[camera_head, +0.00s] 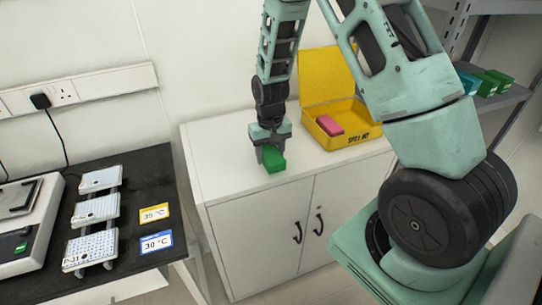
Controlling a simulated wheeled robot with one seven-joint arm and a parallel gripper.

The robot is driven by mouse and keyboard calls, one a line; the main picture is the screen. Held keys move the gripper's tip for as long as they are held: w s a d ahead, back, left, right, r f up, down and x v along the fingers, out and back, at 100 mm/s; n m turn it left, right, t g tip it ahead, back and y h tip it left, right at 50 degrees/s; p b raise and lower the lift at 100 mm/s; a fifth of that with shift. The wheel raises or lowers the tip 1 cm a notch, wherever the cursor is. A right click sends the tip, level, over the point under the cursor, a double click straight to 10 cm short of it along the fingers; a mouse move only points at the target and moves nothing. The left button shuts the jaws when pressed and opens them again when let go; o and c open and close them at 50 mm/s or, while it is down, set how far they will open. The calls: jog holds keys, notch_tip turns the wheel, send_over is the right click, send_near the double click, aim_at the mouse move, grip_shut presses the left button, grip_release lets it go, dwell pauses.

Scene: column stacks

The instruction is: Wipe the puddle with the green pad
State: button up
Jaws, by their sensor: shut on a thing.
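My gripper (269,151) points down over the left part of the white cabinet top (219,172). It is shut on the green pad (274,161), which sticks out below and to the right of the fingers. The pad is at or just above the cabinet top; I cannot tell whether it touches. No puddle can be made out in this view.
An open yellow spill kit box (348,140) stands on the cabinet to the right, with a pink pad (329,125) inside. A dark bench (130,264) with several white plates (95,210) is at left. Green boxes (489,82) sit on a shelf at right.

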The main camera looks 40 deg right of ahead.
jog(key=shift+r+p, duration=1.5)
jog(key=shift+r, duration=0.75)
